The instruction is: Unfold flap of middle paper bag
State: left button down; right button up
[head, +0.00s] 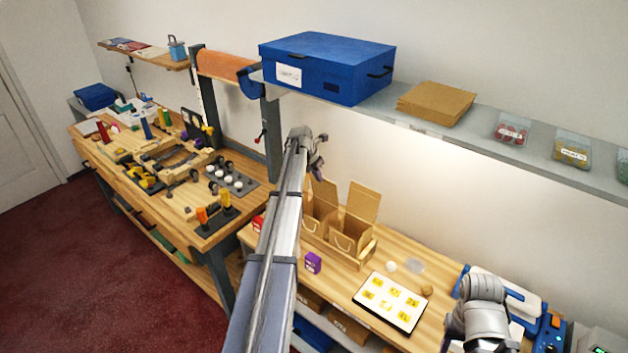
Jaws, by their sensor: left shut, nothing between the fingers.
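Two brown paper bags with string handles stand side by side in a wooden tray (357,264) on the counter. The right bag (350,233) has its flap (363,202) standing up. The bag to its left (318,215) also has a raised flap (324,193), partly behind my gripper. My left arm crosses in front and hides the tray's left end, so I cannot tell whether a third bag stands there. My left gripper (317,165) is shut and empty, at the top of the left visible flap; contact is unclear. My right arm shows at lower right, its gripper out of sight.
A grey shelf (470,143) with a blue box (326,66), brown sheets (436,103) and clear tubs runs above the counter. A purple box (313,263) and a card with yellow swatches (390,302) lie in front. A cluttered workbench (235,211) stands left.

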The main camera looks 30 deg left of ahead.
pick_arm(q)
jog(key=shift+w+r, duration=0.25)
jog(key=shift+w, duration=0.15)
jog(key=shift+r, duration=0.1)
dwell(0.4)
jog(key=shift+r+p, duration=0.7)
jog(key=shift+p, duration=0.2)
